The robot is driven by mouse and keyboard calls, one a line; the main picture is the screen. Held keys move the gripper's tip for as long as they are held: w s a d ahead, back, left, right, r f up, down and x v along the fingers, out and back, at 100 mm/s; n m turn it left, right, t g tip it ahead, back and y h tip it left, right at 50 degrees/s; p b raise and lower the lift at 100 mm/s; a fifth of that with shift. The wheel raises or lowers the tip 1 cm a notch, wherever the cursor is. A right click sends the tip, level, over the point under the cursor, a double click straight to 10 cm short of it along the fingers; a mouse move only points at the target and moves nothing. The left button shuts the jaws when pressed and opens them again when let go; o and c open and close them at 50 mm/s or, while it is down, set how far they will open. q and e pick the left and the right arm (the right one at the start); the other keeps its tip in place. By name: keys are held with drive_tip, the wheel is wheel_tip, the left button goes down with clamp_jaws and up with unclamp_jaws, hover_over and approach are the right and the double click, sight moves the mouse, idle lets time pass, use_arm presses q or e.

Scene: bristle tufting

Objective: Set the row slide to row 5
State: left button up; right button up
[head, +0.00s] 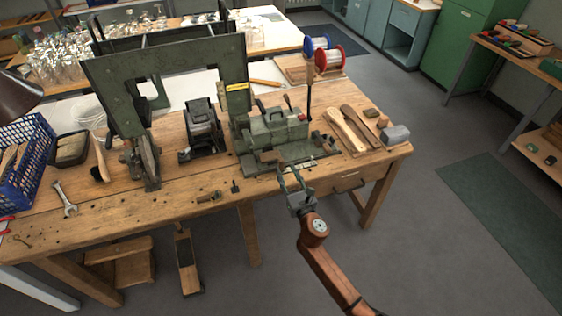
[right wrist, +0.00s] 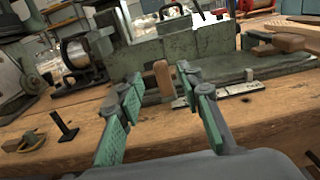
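The green tufting machine (head: 275,130) stands on the wooden workbench near its front right. Along its front base runs a slide with a pale scale strip (head: 301,164), which also shows in the right wrist view (right wrist: 222,94). A small upright wooden handle (right wrist: 163,77) stands at the strip's left end. The row marks are too small to read. My right gripper (head: 289,174) is open and empty at the bench's front edge, in front of the machine. In the right wrist view its green-padded fingers (right wrist: 160,88) stand apart, with the handle beyond and between them. My left gripper is not in view.
A small clamp (head: 209,197) and black peg (head: 235,187) are near the front edge.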

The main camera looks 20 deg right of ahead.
sight(282, 163)
drive_tip(key=w, duration=0.2)
drive_tip(key=w+b, duration=0.1)
drive_tip(key=w, duration=0.2)
drive_tip(key=shift+w+a+f, duration=0.1)
drive_tip(key=shift+w+f, duration=0.1)
drive_tip(key=shift+w+b, duration=0.3)
drive_tip(key=shift+w, duration=0.45)
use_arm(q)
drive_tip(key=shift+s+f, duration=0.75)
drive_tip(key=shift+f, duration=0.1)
use_arm(e)
drive_tip(key=shift+r, duration=0.1)
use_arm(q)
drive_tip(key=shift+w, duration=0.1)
use_arm(e)
drive_tip(key=shift+c, duration=0.2)
clamp_jaws()
